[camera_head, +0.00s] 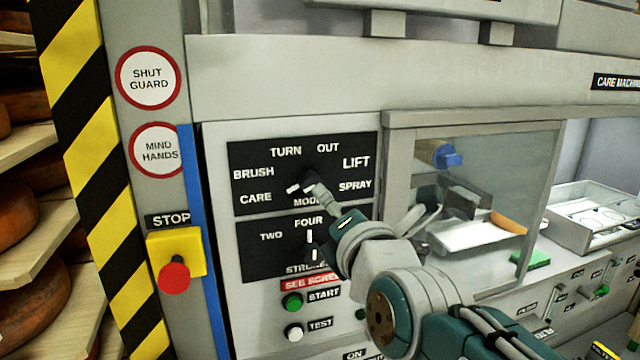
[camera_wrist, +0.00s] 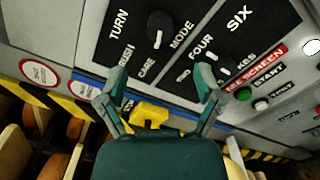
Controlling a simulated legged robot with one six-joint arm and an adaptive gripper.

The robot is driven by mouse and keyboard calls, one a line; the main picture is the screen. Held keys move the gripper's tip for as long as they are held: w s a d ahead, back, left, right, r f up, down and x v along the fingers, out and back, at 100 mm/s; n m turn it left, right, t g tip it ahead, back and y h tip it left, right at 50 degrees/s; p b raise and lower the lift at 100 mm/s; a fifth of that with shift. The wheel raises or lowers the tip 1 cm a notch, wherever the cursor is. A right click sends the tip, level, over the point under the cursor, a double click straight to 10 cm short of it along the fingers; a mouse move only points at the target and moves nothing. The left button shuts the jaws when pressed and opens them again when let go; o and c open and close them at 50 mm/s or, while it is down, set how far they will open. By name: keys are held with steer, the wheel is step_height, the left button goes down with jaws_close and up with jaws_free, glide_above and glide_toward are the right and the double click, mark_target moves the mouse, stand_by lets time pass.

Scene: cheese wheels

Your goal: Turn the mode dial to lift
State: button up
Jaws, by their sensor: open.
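The black mode dial (camera_head: 307,176) is on the upper black panel, ringed by the labels CARE, BRUSH, TURN, OUT, LIFT and SPRAY. Its white pointer mark appears to point lower left, toward CARE; LIFT is at the upper right. In the wrist view the mode dial (camera_wrist: 160,27) lies beyond the fingertips, its white mark toward CARE. My gripper (camera_wrist: 162,82) is open with nothing between its fingers. In the head view my gripper (camera_head: 318,190) overlaps the dial's lower right side; I cannot tell if it touches.
The strokes dial (camera_head: 311,252) is just below, partly behind my arm; it also shows in the wrist view (camera_wrist: 222,66). Below are the green start button (camera_head: 292,300) and white test button (camera_head: 293,332). A red stop button (camera_head: 174,278) is left. A clear guard (camera_head: 480,200) stands right.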

mark_target(313, 187)
steer(key=x, duration=1)
steer(key=shift+w+a+f, duration=0.1)
steer(key=shift+w+f, duration=0.05)
steer(key=shift+w, duration=0.05)
steer(key=c, duration=1.1)
